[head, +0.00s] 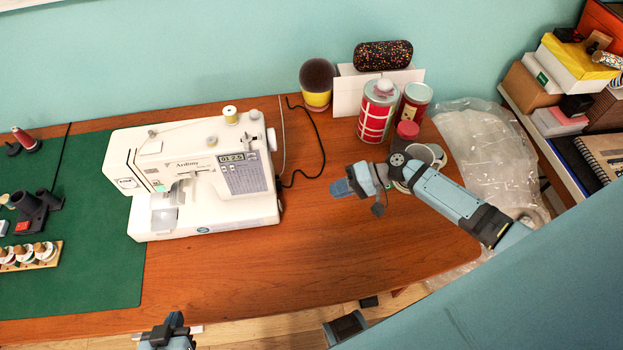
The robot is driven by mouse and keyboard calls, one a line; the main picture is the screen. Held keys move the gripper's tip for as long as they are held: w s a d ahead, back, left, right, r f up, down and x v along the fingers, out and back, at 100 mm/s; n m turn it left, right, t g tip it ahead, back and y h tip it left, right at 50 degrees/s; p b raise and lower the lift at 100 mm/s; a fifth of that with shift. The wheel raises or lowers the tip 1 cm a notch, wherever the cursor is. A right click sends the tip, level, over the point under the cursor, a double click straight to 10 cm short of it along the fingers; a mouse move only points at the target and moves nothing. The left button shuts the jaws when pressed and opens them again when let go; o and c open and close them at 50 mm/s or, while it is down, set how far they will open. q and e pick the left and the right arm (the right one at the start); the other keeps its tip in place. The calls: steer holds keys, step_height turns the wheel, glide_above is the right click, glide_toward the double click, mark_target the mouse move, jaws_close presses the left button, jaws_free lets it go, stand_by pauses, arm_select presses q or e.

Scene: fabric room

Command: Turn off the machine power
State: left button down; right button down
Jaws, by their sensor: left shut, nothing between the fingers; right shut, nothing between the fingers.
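A white sewing machine (205,170) stands on the wooden table, left of the middle. Its small display (232,157) is lit and shows digits. A round white handwheel (271,139) is on its right side. I cannot make out a power switch. My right gripper (340,188) is shut and empty, over the table to the right of the machine and apart from it. My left gripper (170,322) is at the bottom edge, in front of the table; it is shut and empty, and partly cut off.
A black cable (312,135) runs behind the machine's right side. Red-and-white tins (377,112) and a plastic bag (485,150) stand or lie at the back right. A green cutting mat (95,290) with spools is at the left. The table front (240,285) is clear.

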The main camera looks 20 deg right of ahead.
steer(key=b, duration=0.2)
glide_toward(291, 212)
steer(key=a, duration=0.2)
steer(key=w+a, duration=0.1)
steer(key=a, duration=0.1)
steer(key=shift+w, duration=0.2)
steer(key=a, duration=0.2)
steer(key=w+a, duration=0.1)
steer(key=shift+a+f, duration=0.15)
steer(key=shift+f, duration=0.15)
steer(key=shift+w+a+f, duration=0.1)
steer(key=shift+a, duration=0.4)
steer(key=shift+a+f, duration=0.1)
steer(key=shift+a, duration=0.1)
